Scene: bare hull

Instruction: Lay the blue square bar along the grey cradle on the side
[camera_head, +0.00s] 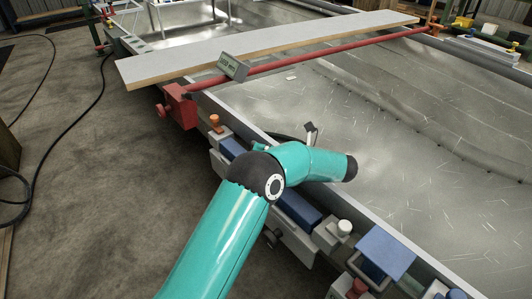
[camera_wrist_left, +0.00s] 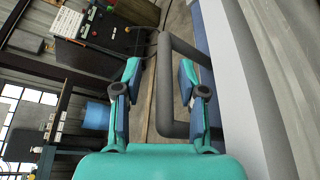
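A long blue square bar (camera_head: 298,209) lies along the hull's near side, on or against grey blocks (camera_head: 294,240) that look like the grey cradle. Its middle passes behind my left arm, and a blue stretch (camera_head: 232,149) shows beyond it. I cannot tell how the bar seats. In the left wrist view my left gripper (camera_wrist_left: 160,73) is open. A dark grey tube loop (camera_wrist_left: 168,85) shows between and behind its fingers, and I cannot tell whether they touch it. In the head view the left fingers are mostly hidden by my arm. My right gripper is not in view.
A red clamp (camera_head: 178,107) with a red bar (camera_head: 320,59) and a pale plank (camera_head: 270,42) cross the hull farther back. A blue plate (camera_head: 385,252) and a white knob (camera_head: 344,227) stand at the near rim. The hull floor (camera_head: 440,180) is largely clear.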

